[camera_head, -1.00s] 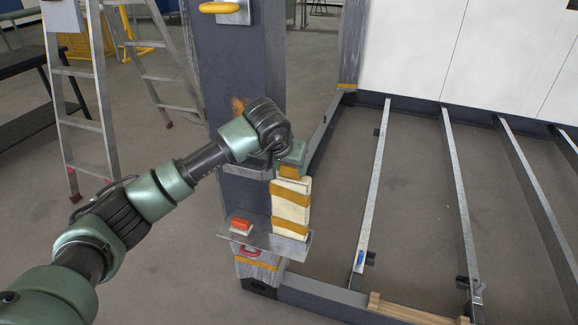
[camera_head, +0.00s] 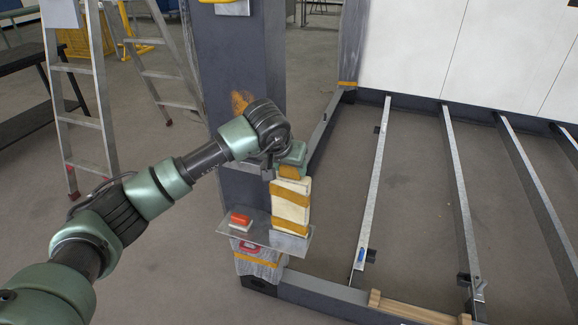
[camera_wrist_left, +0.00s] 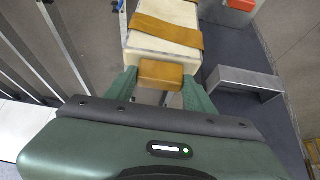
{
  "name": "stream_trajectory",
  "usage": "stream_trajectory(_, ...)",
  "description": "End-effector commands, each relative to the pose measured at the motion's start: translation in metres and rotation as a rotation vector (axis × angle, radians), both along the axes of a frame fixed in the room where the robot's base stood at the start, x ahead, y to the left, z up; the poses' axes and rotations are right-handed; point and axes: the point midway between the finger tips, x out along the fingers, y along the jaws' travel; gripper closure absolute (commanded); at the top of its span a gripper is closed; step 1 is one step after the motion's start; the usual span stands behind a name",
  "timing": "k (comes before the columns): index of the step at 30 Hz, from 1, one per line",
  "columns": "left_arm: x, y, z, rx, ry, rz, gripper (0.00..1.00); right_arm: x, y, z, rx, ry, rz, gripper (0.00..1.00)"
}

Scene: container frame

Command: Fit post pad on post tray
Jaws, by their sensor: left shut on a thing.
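The post pad (camera_head: 291,206) is a cream, upright block with orange straps. My left gripper (camera_head: 289,162) is shut on the orange tab (camera_wrist_left: 161,73) at its top. In the left wrist view the pad (camera_wrist_left: 165,36) extends away beyond the fingers. The post tray (camera_head: 262,238) is a grey metal shelf low on the dark post (camera_head: 230,90). The pad's lower end is over the right part of the tray, against a grey area. I cannot tell whether it touches or is seated. My right gripper is not in view.
A red block (camera_head: 240,218) sits on the tray left of the pad; it also shows in the wrist view (camera_wrist_left: 241,4). A metal bracket (camera_wrist_left: 245,83) juts from the post. A ladder (camera_head: 85,125) stands at the left. Floor rails (camera_head: 375,185) lie at the right.

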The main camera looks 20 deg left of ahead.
Motion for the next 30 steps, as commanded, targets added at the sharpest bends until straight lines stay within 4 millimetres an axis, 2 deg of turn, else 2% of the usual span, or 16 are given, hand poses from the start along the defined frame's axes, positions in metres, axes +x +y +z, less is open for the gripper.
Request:
stream_trajectory(4,0.0,0.0,-0.006,0.001,-0.001,0.001,1.0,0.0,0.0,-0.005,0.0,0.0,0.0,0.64)
stream_trajectory(5,0.0,0.0,-0.004,0.001,-0.001,0.001,0.41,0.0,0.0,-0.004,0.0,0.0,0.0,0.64)
stream_trajectory(7,0.0,0.0,-0.004,0.0,-0.001,0.0,0.21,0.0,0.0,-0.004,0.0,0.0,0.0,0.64)
stream_trajectory(19,-0.002,0.0,0.0,0.0,-0.002,0.0,0.21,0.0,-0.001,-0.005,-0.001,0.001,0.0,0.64)
stream_trajectory(30,-0.033,0.002,0.049,0.001,-0.004,0.0,0.21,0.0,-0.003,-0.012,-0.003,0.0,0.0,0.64)
